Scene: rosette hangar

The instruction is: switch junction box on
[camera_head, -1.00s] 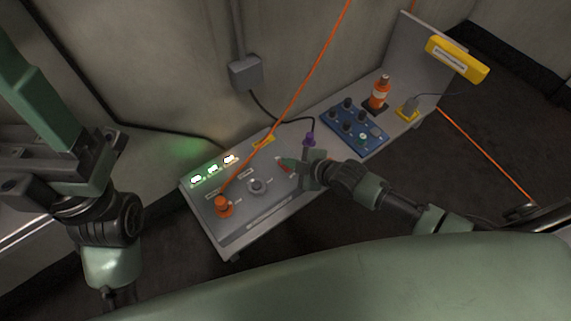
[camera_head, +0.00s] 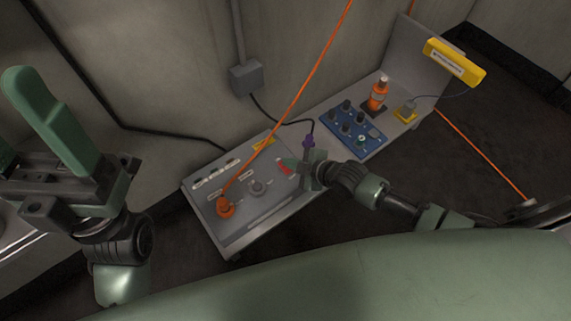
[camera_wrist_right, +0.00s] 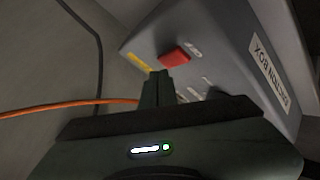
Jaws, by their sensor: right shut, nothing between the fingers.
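The junction box (camera_head: 235,235) is a grey sloped console with a row of small lamps (camera_head: 215,174), now dark. Its red switch (camera_head: 285,168) shows beside my right gripper (camera_head: 297,170). In the right wrist view the red switch (camera_wrist_right: 174,58) lies just beyond the shut, empty fingertips (camera_wrist_right: 158,76); I cannot tell whether they touch it. Part of the box's name label (camera_wrist_right: 268,72) is readable there. An orange plug (camera_head: 225,208) and a grey knob (camera_head: 258,188) sit on the box. My left gripper (camera_head: 50,125) is raised at the left, away from the box.
An orange cable (camera_head: 300,92) runs up across the box from the plug. To the right are a blue panel with black knobs (camera_head: 350,130), an orange bottle-like object (camera_head: 378,95) and a yellow sign (camera_head: 455,62). A grey wall box (camera_head: 245,77) hangs behind.

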